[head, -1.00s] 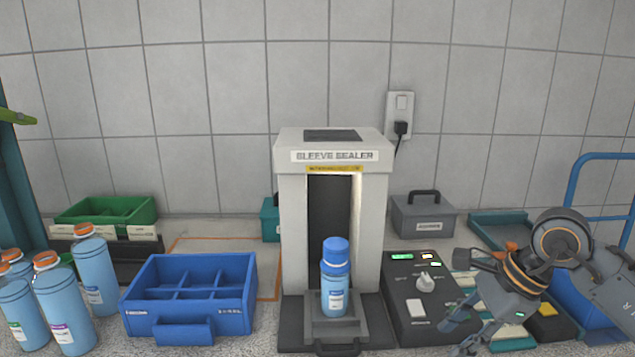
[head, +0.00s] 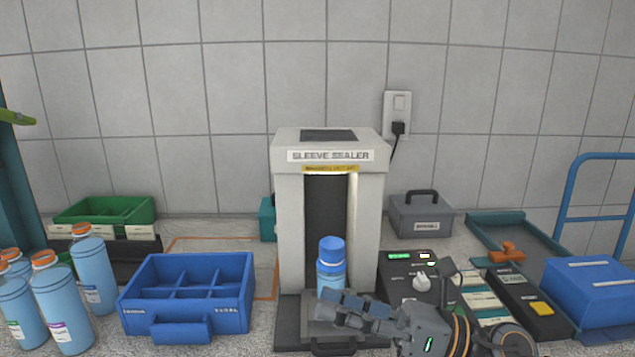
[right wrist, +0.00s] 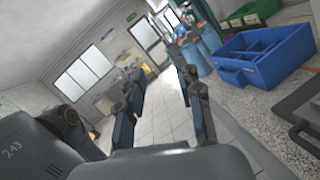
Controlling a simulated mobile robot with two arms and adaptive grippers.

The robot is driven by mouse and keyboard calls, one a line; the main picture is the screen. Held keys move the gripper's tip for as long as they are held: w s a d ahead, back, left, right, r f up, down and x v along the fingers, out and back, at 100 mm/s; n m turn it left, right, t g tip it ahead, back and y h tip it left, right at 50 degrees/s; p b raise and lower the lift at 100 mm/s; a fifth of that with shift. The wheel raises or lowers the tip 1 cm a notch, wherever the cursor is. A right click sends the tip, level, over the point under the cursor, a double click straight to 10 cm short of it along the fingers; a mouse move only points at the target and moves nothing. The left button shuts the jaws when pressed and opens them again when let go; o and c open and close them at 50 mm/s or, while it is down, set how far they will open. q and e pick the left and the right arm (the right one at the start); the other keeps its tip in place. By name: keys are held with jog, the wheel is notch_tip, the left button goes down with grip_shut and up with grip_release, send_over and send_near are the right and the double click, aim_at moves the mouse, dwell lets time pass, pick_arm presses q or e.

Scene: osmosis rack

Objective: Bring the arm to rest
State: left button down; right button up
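My right gripper (head: 340,306) is in the lower middle of the head view, its fingers pointing left across the front of the sleeve sealer (head: 288,225). In the right wrist view its two fingers (right wrist: 160,85) stand apart with nothing between them, so it is open and empty. A blue bottle with a blue cap (head: 331,268) stands upright at the sealer's opening. The gripper hides its lower part; I see no grip on it. My left gripper is not in view.
A blue divided crate (head: 185,310) sits left of the sealer, with several orange-capped bottles (head: 60,305) further left. A control box (head: 400,285) with a knob is right of the sealer. A blue box (head: 590,290) and blue rail (head: 565,190) stand far right.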

jog(key=w+d+f+m+t+h, duration=0.1)
jog(key=w+d+m+t+h, duration=0.1)
jog(key=d+m+t+h, duration=0.5)
jog(key=w+f+m+t+h, duration=0.15)
jog(key=m+t, duration=0.25)
jog(key=m, duration=0.7)
jog(key=w+d+f+m+t+h, duration=0.1)
jog(key=w+d+m+t+h, duration=0.25)
jog(key=m+t, duration=0.4)
jog(key=s+d+f+m+g+h, duration=0.2)
jog(key=d+f+m+g+h, duration=0.2)
jog(key=f+m, duration=0.35)
jog(key=s+d+f+m+g+h, duration=0.2)
jog(key=d+f+m+g+h, duration=0.15)
jog(key=f+m, duration=0.4)
jog(key=s+f+m+g, duration=0.5)
jog(key=s+f+g, duration=0.7)
jog(key=s+f, duration=0.85)
jog(key=s+f+g+p, duration=0.1)
jog(key=s+f+p, duration=0.15)
jog(key=f, duration=1.95)
jog(key=s+d+f+g, duration=0.1)
jog(key=s+d+f, duration=0.1)
jog(key=s+f, duration=1.3)
jog(key=s, duration=0.2)
jog(key=shift+s+d+f+n, duration=0.3)
jog(key=shift+s+n, duration=0.05)
